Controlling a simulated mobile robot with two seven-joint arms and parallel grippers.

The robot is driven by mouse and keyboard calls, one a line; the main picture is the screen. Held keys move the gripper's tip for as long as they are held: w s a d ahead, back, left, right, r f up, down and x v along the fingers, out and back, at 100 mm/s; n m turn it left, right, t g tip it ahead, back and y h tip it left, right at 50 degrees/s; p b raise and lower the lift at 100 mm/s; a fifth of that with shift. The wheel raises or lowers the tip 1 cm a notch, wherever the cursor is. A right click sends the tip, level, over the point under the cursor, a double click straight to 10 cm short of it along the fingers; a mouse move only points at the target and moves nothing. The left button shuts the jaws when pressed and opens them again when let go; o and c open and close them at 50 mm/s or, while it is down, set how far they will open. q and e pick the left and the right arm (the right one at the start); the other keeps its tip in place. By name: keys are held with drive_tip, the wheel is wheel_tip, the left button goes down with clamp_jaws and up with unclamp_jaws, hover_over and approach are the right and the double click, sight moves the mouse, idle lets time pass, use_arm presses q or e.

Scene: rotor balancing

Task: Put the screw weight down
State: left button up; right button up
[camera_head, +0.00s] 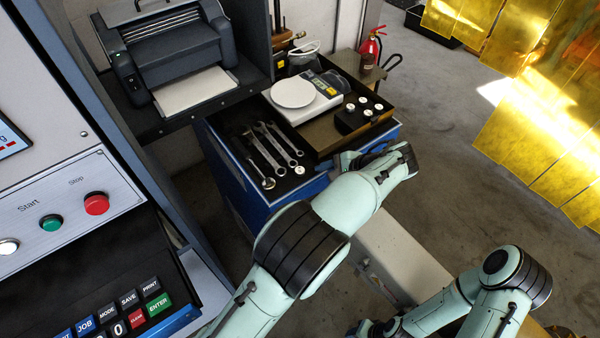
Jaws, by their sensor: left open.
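Small white-topped screw weights stand in a black holder block (364,114) on the blue tool cart. A single small white piece (300,170), probably a screw weight, lies in the dark tray at the right end of the wrenches. My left gripper (345,160) is at the cart's front right edge, a little right of that piece and apart from it in the picture. It is open; its fingers are partly hidden by my own wrist, and I see nothing held. My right gripper (368,328) is low at the bottom edge, mostly cut off, its jaws unclear.
The cart (250,195) also bears a white scale (294,93) and several wrenches (266,150). A printer (165,50) stands behind left. A control panel (60,215) with buttons fills the left side. A fire extinguisher (371,47) stands behind. Floor at right is clear.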

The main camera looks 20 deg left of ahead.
use_arm(q)
drive_tip(key=s+d+m+t+y, duration=0.2)
drive_tip(key=d+m+t+y, duration=0.15)
drive_tip(key=m, duration=0.55)
drive_tip(key=m+t+b, duration=0.1)
drive_tip(key=m, duration=0.1)
approach(301, 170)
drive_tip(key=x, duration=0.3)
drive_tip(key=shift+d+f, duration=0.1)
drive_tip(key=shift+f, duration=0.25)
drive_tip(key=x, duration=0.5)
drive_tip(key=shift+w+a+r, duration=0.1)
drive_tip(key=shift+a+r, duration=0.05)
drive_tip(key=shift+a, duration=0.25)
use_arm(e)
drive_tip(key=shift+s+f, duration=0.75)
drive_tip(key=shift+f, duration=0.25)
use_arm(q)
drive_tip(key=shift+c, duration=0.2)
clamp_jaws()
